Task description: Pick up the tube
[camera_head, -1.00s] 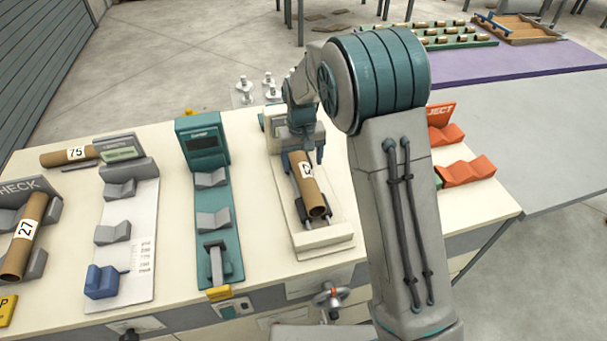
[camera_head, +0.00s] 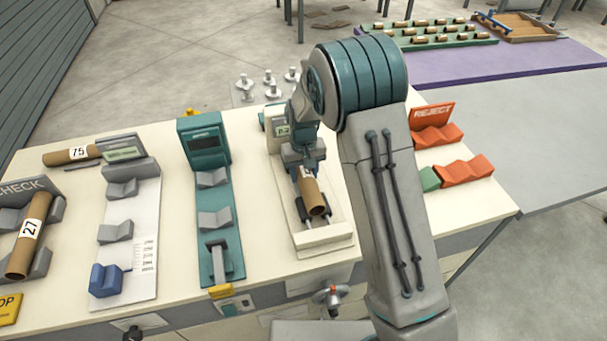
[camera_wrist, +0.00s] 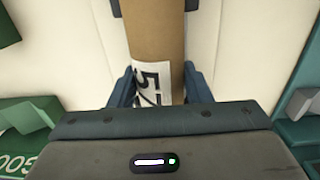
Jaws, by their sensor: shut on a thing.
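A brown cardboard tube (camera_head: 314,194) with a white number label lies lengthwise in the pale fixture (camera_head: 325,236) right of the table's middle. In the wrist view the tube (camera_wrist: 155,30) runs up from between the fingers, and its label partly shows "57". My gripper (camera_head: 303,168) is above the tube, and its fingers are shut on the tube at the label. In the wrist view a blue finger of my gripper (camera_wrist: 160,88) presses on each side of it. The tube's far end is hidden behind my gripper.
Tube "27" (camera_head: 31,233) rests on the check stand at left, and tube "75" (camera_head: 70,156) lies behind it. A teal station (camera_head: 207,145) stands left of the fixture. Orange reject cradles (camera_head: 465,172) stand at right behind my arm.

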